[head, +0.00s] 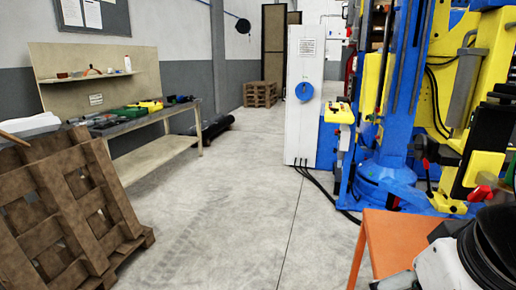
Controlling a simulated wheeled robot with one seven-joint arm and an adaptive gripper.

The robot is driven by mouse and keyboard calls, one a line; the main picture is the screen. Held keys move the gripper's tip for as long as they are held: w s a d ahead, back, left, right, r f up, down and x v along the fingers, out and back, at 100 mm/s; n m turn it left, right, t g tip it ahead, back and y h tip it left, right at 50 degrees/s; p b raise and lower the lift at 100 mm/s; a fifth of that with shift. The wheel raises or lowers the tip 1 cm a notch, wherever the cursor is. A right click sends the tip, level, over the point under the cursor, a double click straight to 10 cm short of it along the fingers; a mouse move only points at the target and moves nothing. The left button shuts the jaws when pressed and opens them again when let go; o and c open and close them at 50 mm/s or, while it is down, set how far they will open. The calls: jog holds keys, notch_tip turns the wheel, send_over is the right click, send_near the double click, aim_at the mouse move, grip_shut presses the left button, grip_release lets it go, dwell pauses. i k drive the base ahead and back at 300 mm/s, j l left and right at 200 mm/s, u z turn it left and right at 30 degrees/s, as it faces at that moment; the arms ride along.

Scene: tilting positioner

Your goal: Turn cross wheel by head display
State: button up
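I cannot clearly make out a cross wheel or a lit display in the head view. A large blue and yellow positioner (400,95) stands at the right, partly cut off by the picture edge. A small yellow-topped control box (340,113) stands on a blue post at its left side. Small red parts show on the machine's right side, too small to identify. Part of my arm shows at the bottom right corner; my gripper is not identifiable in view.
An orange table (396,240) stands at the lower right, close to me. Dark cables (325,193) run over the floor from the cabinet. Wooden pallets (75,215) lean at the lower left, beside a workbench (150,150) with tools. The middle floor (235,200) is clear.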

aim_at(420, 146)
jog(key=i+j+z, duration=0.2)
jog(key=j+z, duration=0.25)
jog(key=j, duration=0.4)
jog(key=j+z, duration=0.45)
jog(key=j, duration=0.35)
jog(key=i+j+z, duration=0.25)
jog(key=j+z, duration=0.25)
jog(key=j, duration=0.15)
jog(key=i+j+z, duration=0.1)
jog(key=j+z, duration=0.45)
jog(key=j, duration=0.2)
jog(key=i+j+z, duration=0.1)
jog(key=i+j, duration=0.1)
jog(key=j, duration=0.05)
